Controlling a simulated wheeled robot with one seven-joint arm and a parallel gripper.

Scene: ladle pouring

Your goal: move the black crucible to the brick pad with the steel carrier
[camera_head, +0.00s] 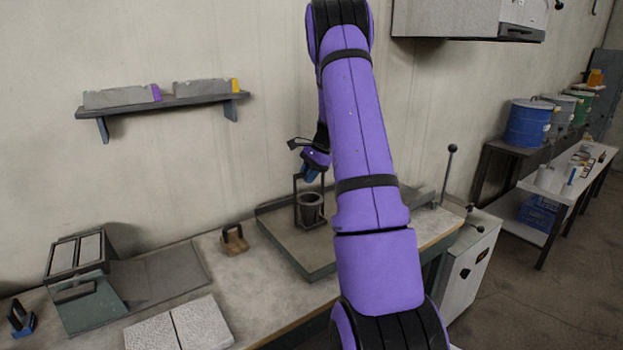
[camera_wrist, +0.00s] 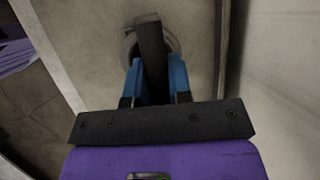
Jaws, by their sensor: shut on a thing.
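The black crucible (camera_head: 311,208) is a dark grey cup inside the frame of the steel carrier (camera_head: 296,190), over the dark tray on the bench. My gripper (camera_head: 310,172) is above it, with blue fingers shut on the carrier's top bar. In the wrist view the blue fingers of my gripper (camera_wrist: 154,80) press on both sides of the carrier's dark bar (camera_wrist: 150,45). The round rim of the crucible (camera_wrist: 171,42) shows partly behind that bar. I cannot tell whether the crucible touches the tray. The brick pad (camera_head: 180,325) is two pale blocks at the front left of the bench.
The dark tray (camera_head: 268,220) has raised edges. A wooden block with a handle (camera_head: 234,239) stands left of it. A green box with a framed lid (camera_head: 80,290) and a grey mat (camera_head: 165,275) lie further left. A wall shelf (camera_head: 160,106) hangs above.

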